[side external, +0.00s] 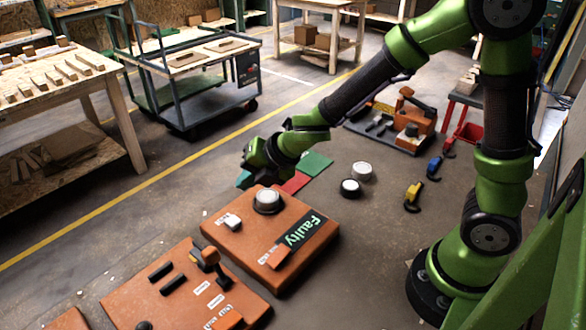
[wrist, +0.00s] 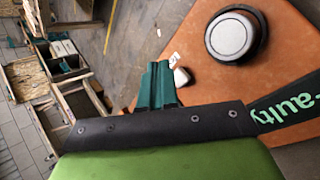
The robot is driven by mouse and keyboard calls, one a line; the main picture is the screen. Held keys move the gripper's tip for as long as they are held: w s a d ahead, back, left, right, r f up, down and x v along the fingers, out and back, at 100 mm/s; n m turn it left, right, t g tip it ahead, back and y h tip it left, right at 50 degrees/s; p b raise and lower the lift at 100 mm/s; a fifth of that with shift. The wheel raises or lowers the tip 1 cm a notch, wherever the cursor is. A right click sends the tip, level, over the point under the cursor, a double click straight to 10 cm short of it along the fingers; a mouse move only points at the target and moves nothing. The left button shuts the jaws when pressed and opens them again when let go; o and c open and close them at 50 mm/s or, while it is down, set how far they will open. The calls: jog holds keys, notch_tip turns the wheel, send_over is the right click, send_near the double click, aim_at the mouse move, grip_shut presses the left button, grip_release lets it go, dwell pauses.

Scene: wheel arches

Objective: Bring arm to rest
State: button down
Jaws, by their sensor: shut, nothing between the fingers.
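My green arm reaches in from the right in the side external view. My gripper (side external: 245,179) is above the far left edge of the orange "Faulty" panel (side external: 228,252), beside its round white button (side external: 267,198). In the wrist view the teal fingers (wrist: 158,86) are together and hold nothing. The panel (wrist: 195,75) lies behind them, with the white button (wrist: 233,38) at upper right and a small white switch (wrist: 181,77) next to the fingers. Whether the fingers touch the panel cannot be told.
A second orange panel (side external: 150,305) with a lever lies at the front. Red (side external: 294,184) and green (side external: 316,163) squares, two round pucks (side external: 351,187) and a yellow tool (side external: 413,195) lie behind and right. A cart (side external: 190,95) and workbench (side external: 60,75) stand at the back left.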

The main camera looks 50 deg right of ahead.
jog(key=s+d+r+m+h, duration=0.35)
jog(key=d+m, duration=0.35)
jog(key=m, duration=0.4)
jog(key=s+d+r+m+y, duration=0.1)
jog(key=s+r+m, duration=0.3)
jog(key=s+m, duration=0.3)
jog(key=s+r+m+y, duration=0.1)
jog(key=s+r+m, duration=0.4)
jog(key=s+m, duration=0.3)
jog(key=shift+s+d+r+m+g+y, duration=0.2)
jog(key=shift+d+r+m+g+y, duration=0.15)
jog(key=shift+m, duration=1.95)
